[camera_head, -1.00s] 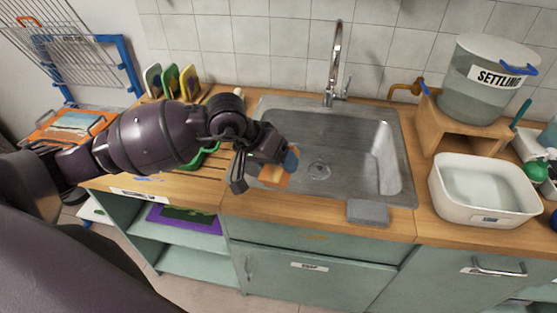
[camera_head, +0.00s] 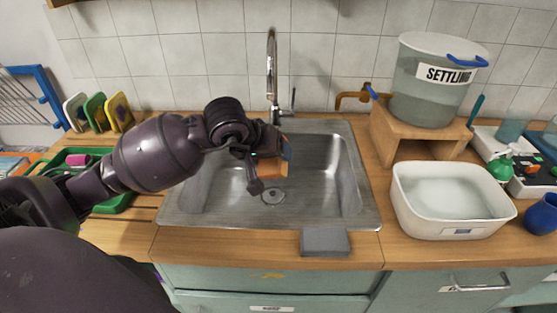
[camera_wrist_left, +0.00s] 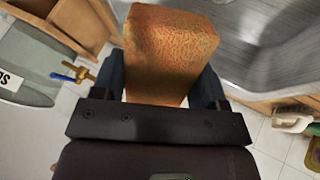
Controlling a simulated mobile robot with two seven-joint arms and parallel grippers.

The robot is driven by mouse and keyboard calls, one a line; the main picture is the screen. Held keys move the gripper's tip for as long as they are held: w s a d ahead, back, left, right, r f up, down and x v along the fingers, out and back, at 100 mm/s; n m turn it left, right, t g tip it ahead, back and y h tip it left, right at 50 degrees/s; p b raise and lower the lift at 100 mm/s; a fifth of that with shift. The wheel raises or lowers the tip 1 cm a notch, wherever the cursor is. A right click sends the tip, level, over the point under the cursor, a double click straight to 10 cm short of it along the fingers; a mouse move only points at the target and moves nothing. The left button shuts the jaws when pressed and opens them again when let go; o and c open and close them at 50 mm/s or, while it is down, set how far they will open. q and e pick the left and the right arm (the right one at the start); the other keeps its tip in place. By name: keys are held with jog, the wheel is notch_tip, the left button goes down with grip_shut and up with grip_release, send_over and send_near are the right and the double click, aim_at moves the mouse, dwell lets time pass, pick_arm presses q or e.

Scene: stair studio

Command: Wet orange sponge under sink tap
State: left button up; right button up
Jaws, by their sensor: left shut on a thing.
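My left gripper (camera_head: 270,168) is shut on the orange sponge (camera_head: 268,167) and holds it over the sink basin (camera_head: 320,190). In the left wrist view the sponge (camera_wrist_left: 168,50) sits between the two fingers and fills the upper middle. In the head view the gripper and arm hide part of the sponge. The chrome tap (camera_head: 271,70) rises at the back of the sink, behind the gripper, with a lever at its right. I see no water running from it. My right gripper is in none of the views.
A grey block (camera_head: 325,242) lies at the sink's front edge. A white tub of water (camera_head: 450,220) stands right of the sink. Behind it, a bucket marked SETTLING (camera_head: 435,85) sits on a wooden stand (camera_head: 385,135). A green tray (camera_head: 110,203) lies at left.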

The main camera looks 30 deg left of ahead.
pick_arm(q)
jog(key=w+a+f+b, duration=0.2)
jog(key=w+a+b, duration=0.2)
jog(key=w+a, duration=0.4)
jog(key=w, duration=0.2)
jog(key=shift+w+a+f+b, duration=0.15)
jog(key=shift+w+f+b, duration=0.15)
jog(key=shift+w+b, duration=0.1)
pick_arm(e)
jog(key=f, duration=0.1)
jog(key=w, duration=0.1)
jog(key=f, duration=0.1)
jog(key=shift+w+a+f, duration=0.15)
jog(key=shift+a+f, duration=0.1)
jog(key=shift+f, duration=0.1)
jog(key=shift+s+f, duration=0.2)
jog(key=shift+s, duration=0.05)
pick_arm(q)
jog(key=s+d+p, duration=0.1)
jog(key=s+d, duration=0.4)
jog(key=s, duration=0.1)
jog(key=shift+s+p, duration=0.2)
jog(key=shift+p, duration=0.15)
pick_arm(e)
jog(key=shift+w+r, duration=0.15)
jog(key=shift+r, duration=0.45)
jog(key=shift+w+r, duration=0.15)
jog(key=shift+r, duration=0.4)
